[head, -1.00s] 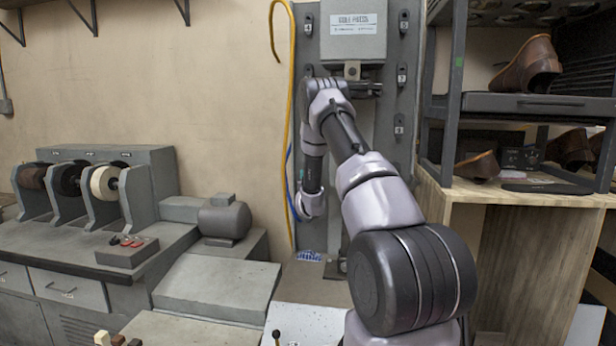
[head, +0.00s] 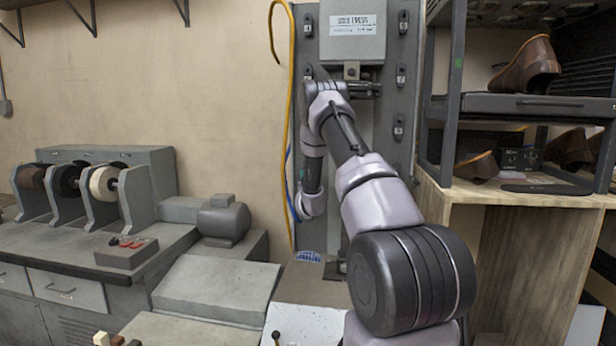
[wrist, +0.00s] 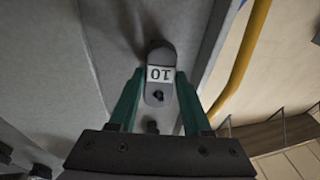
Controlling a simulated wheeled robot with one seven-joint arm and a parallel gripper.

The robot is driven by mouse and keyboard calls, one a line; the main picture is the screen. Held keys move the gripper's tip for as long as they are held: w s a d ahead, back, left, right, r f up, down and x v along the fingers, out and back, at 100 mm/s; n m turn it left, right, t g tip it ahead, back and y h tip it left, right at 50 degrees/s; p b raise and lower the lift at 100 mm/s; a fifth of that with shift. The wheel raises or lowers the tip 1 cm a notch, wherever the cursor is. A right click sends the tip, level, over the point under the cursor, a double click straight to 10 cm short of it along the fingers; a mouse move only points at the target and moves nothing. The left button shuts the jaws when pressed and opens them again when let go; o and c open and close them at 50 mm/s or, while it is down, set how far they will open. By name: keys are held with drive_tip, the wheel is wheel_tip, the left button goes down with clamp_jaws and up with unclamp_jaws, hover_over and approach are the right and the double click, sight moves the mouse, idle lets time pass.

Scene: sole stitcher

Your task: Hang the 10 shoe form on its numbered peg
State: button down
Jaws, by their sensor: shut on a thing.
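In the wrist view, my gripper (wrist: 160,75) has its two green fingers closed on either side of the 10 shoe form (wrist: 157,94), a small grey rounded piece. Its white label reads 10 upside down, with a dark round spot beside it. It is held close to the grey machine panel. I cannot make out its peg, or whether the form touches one. In the head view my arm hides the gripper and the form.
The grey machine column (head: 385,150) carries small numbered dark pieces (head: 402,75) down both sides. A yellow hose (head: 287,110) hangs at its left and also shows in the wrist view (wrist: 242,57). A shelf rack (head: 540,107) with brown shoes stands at the right.

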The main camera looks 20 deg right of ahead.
drive_tip(key=shift+c, duration=1.4)
unclamp_jaws()
